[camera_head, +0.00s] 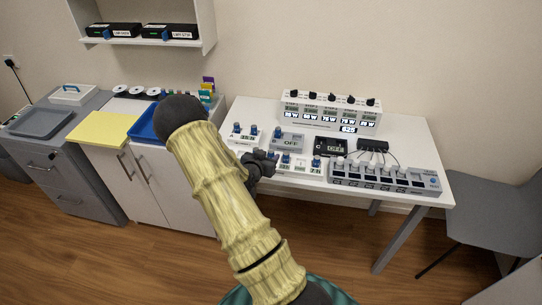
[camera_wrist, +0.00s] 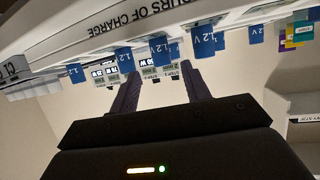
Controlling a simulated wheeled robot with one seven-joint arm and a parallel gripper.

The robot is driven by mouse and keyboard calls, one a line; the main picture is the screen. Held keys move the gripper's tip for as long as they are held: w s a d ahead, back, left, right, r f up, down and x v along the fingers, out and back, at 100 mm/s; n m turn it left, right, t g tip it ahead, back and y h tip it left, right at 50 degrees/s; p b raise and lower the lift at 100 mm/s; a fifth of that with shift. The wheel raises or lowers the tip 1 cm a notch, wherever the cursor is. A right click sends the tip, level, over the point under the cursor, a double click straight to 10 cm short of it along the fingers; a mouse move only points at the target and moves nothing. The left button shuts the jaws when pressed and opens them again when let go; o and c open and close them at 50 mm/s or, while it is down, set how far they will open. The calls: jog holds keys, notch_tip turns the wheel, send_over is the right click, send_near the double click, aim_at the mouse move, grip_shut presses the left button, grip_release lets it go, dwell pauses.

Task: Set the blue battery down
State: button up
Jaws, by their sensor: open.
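Several blue batteries stand on the white table (camera_head: 420,135) in the head view, among them one at the back left (camera_head: 253,130) and one at the front (camera_head: 316,162). In the wrist view, which looks upside down, blue batteries labelled 1.2 V hang in a row, one of them near the middle (camera_wrist: 160,46). My gripper (camera_head: 268,162) is over the left part of the table. Its two dark fingers (camera_wrist: 163,76) are apart in the wrist view, with no battery clearly gripped. I cannot tell which battery is the task's one. My arm hides part of the table's left side.
A grey box marked OFF (camera_head: 287,141) and a black device (camera_head: 330,147) stand near my gripper. A long slotted unit (camera_head: 385,177) lies at the front right, and a display panel (camera_head: 331,110) stands behind. A blue tray (camera_head: 147,125) is left of my arm. A chair (camera_head: 500,205) stands right.

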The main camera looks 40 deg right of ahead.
aim_at(271, 150)
jog(key=p+x, duration=0.1)
jog(key=x, duration=0.4)
jog(key=shift+w+r, duration=0.1)
jog(key=shift+w, duration=0.05)
jog(key=shift+a, duration=0.1)
grip_shut()
jog(key=shift+r, duration=0.15)
notch_tip(271, 150, up, 10)
jog(key=shift+f+b, duration=0.1)
jog(key=shift+b, duration=0.35)
jog(key=shift+a+f, duration=0.1)
dwell(0.9)
